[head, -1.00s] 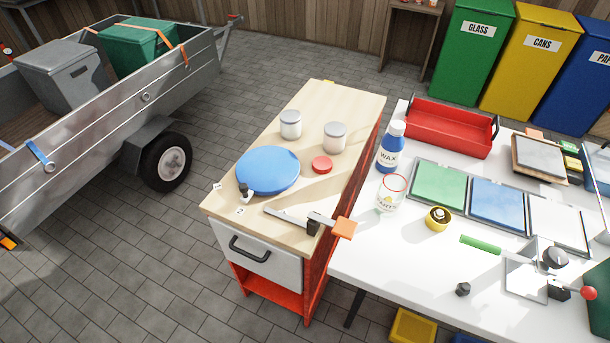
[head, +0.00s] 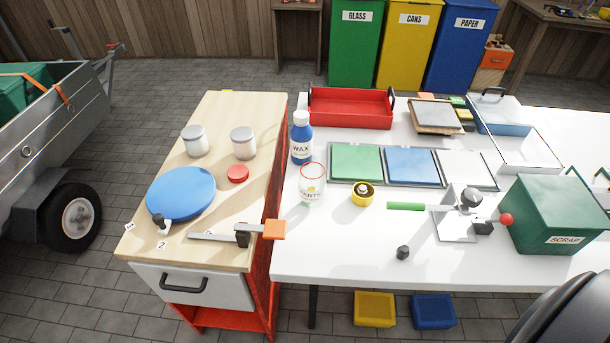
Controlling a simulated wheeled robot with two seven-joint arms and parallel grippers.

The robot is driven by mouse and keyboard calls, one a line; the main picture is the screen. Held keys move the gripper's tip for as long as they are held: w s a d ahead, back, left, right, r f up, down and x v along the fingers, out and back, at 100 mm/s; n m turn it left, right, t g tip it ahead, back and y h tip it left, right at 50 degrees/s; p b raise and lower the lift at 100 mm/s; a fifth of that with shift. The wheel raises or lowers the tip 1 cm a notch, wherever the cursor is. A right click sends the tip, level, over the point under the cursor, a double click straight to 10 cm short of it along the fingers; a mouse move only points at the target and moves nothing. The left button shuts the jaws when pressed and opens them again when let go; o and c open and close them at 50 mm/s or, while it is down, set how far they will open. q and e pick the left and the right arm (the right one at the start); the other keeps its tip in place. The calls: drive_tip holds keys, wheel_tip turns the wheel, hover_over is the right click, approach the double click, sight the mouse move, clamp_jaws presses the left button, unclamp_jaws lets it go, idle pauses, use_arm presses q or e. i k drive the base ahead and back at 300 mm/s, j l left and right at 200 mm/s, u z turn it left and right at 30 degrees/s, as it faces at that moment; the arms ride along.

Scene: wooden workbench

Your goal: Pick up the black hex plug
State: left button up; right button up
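The black hex plug (head: 403,253) lies on the white tabletop (head: 345,245) near its front edge, left of and in front of a metal fixture. It is a small dark faceted piece with nothing touching it from above. Neither of my grippers shows in the head view. A dark rounded shape at the bottom right corner may be part of my arm.
The metal fixture (head: 455,222) has a green handle and red knob. A green scrap bin (head: 555,222) stands at right. A yellow ring-shaped item (head: 362,195), parts jar (head: 312,190) and wax bottle (head: 301,142) stand behind left. The tabletop around the plug is clear.

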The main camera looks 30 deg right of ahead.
sight(402, 250)
drive_tip(key=z, duration=1.8)
